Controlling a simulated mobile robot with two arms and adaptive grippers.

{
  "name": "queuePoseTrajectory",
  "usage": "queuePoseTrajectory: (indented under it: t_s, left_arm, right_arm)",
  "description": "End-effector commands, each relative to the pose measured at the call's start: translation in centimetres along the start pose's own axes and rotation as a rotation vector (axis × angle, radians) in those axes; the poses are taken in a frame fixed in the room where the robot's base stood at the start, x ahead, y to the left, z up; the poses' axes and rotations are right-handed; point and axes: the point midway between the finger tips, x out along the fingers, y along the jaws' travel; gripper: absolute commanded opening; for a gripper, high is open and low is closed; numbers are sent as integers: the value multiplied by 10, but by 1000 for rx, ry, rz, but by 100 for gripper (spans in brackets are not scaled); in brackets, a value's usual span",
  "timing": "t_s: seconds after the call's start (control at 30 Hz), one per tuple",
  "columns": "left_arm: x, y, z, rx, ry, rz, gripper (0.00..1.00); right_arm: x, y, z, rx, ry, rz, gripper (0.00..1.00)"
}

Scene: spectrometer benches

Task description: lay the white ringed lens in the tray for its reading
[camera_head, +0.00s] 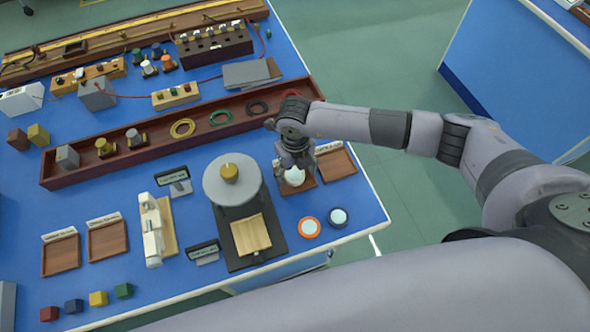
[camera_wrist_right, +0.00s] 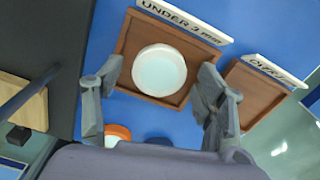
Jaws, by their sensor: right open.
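The white ringed lens (camera_wrist_right: 159,70), a pale disc in a thick white ring, lies in a brown wooden tray (camera_wrist_right: 205,52) whose sign begins "UNDER". In the head view the lens (camera_head: 294,177) shows under my right gripper, on the tray (camera_head: 304,188) near the table's right end. My right gripper (camera_wrist_right: 161,73) is open, with its fingers on either side of the lens and visibly apart from it. In the head view the right gripper (camera_head: 296,166) points down over the tray. My left gripper is not in view.
A second brown tray (camera_head: 337,163), empty, stands beside it. An orange-ringed lens (camera_head: 309,227) and a dark-ringed lens (camera_head: 338,217) lie near the table's front edge. A black-based instrument with a grey disc (camera_head: 215,181) stands to the left. A long red-brown rack (camera_head: 165,125) runs behind.

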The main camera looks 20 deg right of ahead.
Motion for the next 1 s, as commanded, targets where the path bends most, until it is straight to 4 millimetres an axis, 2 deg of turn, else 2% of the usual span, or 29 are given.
queuePoseTrajectory:
  t_s: [0.1,0.17,0.27,0.5,0.7,0.83,1.0]
  left_arm:
    - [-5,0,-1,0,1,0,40]
    - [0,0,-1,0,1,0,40]
    - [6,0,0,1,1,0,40]
    - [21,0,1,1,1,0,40]
    - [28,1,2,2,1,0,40]
    - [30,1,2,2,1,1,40]
    - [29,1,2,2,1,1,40]
  right_arm:
    - [-5,0,0,0,0,0,65]
    - [-9,0,1,-1,-3,1,65]
    - [-25,0,1,-1,-5,0,65]
    - [-78,0,1,-2,-7,0,65]
    - [-110,0,1,-1,-3,0,65]
    - [-120,0,0,0,-1,0,65]
    - [-124,0,0,0,0,0,65]
